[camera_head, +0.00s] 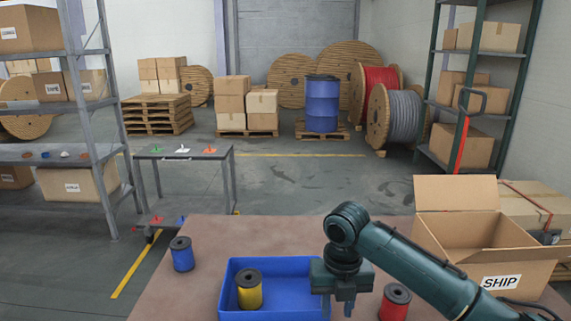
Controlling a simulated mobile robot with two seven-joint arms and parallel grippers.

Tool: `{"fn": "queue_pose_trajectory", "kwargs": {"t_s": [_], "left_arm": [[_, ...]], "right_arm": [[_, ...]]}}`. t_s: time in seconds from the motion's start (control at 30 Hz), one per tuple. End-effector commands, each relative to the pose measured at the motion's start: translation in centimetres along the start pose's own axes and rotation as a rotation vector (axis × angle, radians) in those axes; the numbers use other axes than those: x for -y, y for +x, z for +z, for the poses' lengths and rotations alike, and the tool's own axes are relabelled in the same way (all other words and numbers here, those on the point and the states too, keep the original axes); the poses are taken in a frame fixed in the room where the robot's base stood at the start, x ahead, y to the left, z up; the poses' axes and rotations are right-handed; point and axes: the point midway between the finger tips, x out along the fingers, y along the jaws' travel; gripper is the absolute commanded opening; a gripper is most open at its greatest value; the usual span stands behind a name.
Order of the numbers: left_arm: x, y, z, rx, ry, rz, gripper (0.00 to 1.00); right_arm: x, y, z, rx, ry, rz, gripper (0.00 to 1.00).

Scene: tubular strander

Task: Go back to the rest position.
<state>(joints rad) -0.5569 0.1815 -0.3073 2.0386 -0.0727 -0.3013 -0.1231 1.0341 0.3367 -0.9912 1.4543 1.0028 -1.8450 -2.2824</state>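My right arm comes in from the right, and its gripper (338,302) points down over the right end of the blue tray (285,270). Its two fingers look apart with nothing between them. A yellow spool (249,290) with dark ends stands in the left part of the tray, clear of the gripper. A blue spool (183,256) stands on the table (205,232) left of the tray. My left gripper is not in view.
An open carton marked SHIP (495,267) stands at the table's right, behind my forearm. A taped carton (535,208) is beyond it. A small grey table (183,153), racks, pallets and large cable reels stand further back. The table's back left is clear.

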Motion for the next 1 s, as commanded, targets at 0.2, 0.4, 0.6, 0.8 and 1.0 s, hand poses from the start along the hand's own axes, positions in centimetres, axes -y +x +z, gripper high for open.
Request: {"fn": "queue_pose_trajectory", "kwargs": {"t_s": [0.2,0.4,0.6,0.8,1.0], "left_arm": [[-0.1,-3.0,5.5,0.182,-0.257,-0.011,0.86],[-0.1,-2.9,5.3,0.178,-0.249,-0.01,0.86],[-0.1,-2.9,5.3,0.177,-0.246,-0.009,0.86],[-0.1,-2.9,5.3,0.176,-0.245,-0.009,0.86],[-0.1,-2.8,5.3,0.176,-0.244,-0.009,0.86]], "right_arm": [[-0.9,1.7,-0.6,0.004,0.058,0.041,0.3],[-4.0,6.2,-2.1,0.039,0.332,0.202,0.3],[-6.9,10.7,-4.5,0.032,0.721,0.418,0.3],[-8.0,14.8,-7.9,-0.033,1.299,0.694,0.3],[-5.2,17.2,-12.0,-0.121,1.886,0.955,0.3]]}}
